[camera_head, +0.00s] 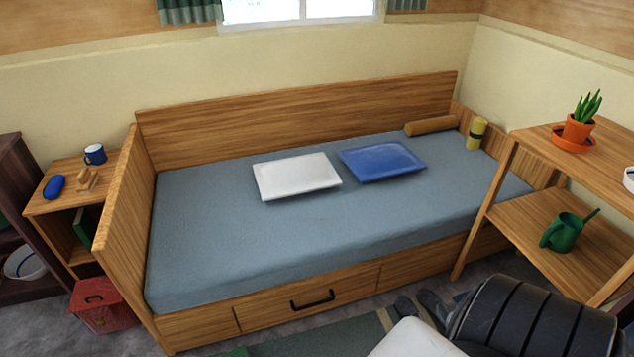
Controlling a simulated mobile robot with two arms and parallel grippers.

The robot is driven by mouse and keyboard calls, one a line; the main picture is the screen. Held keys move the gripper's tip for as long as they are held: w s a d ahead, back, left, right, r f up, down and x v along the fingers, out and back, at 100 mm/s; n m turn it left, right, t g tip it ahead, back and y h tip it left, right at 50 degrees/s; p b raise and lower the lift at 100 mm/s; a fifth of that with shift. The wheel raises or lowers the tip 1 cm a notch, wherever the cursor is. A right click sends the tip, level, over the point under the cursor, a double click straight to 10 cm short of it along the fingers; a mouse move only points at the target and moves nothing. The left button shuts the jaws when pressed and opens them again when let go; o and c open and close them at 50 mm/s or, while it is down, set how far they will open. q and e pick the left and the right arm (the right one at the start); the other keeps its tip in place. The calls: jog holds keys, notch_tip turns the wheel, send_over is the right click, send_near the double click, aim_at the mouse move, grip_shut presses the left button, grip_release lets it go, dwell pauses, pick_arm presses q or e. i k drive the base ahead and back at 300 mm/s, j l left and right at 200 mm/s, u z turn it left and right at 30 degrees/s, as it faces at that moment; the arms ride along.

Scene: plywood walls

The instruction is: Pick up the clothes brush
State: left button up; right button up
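A small light-wood object (87,180) sits on the bedside table (45,205) at the left. It may be the clothes brush, but it is too small to tell; no bristles can be made out. It lies between a blue case (54,187) and a dark blue mug (95,154).
A bed (210,245) with a white pillow (297,176) and a blue pillow (382,160) fills the middle. Its wooden end panel stands beside the bedside table. A red box (103,306) is on the floor below. A shelf (535,212) with a green watering can (566,233) stands right.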

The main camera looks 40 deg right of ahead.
aim_at(87, 180)
jog(key=i+j+u, duration=0.4)
jog(key=j, duration=0.4)
jog(key=i+j+u, duration=0.35)
jog(key=j, duration=0.4)
jog(key=i+j+u, duration=0.4)
jog(key=i+j, duration=0.15)
jog(key=i+l+z, duration=0.1)
jog(key=i+z, duration=0.3)
jog(key=i, duration=0.2)
jog(key=i+j+z, duration=0.1)
jog(key=i+z, duration=0.3)
jog(key=i, duration=0.2)
jog(key=i+j+z, duration=0.3)
jog(key=i+z, duration=0.15)
jog(key=i, duration=0.15)
